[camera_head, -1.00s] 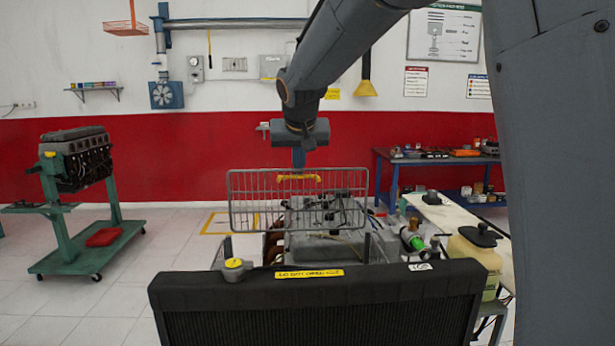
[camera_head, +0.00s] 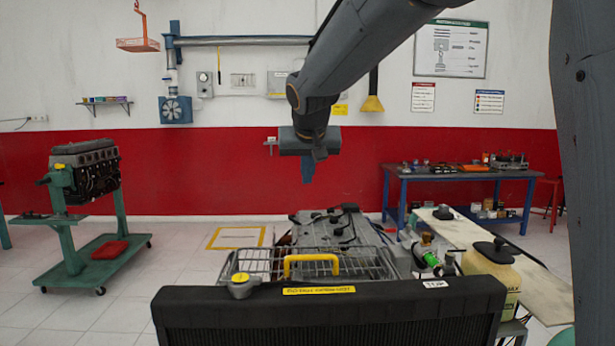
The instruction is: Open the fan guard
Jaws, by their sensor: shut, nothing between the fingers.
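The fan guard (camera_head: 258,262) is a grey wire grid with a yellow handle (camera_head: 312,265). It sits low behind the radiator (camera_head: 330,310) and looks strongly tilted, near flat, with its near part hidden by the radiator's top edge. My gripper (camera_head: 308,178) points down above and beyond the guard, clear of the handle. It is shut and empty. The engine (camera_head: 330,228) shows behind the guard.
A yellow-capped neck (camera_head: 240,285) stands on the radiator's top left. A jug with a black lid (camera_head: 490,268) and a bench (camera_head: 470,235) are at the right. An engine on a green stand (camera_head: 85,175) is at the left. Open floor lies between.

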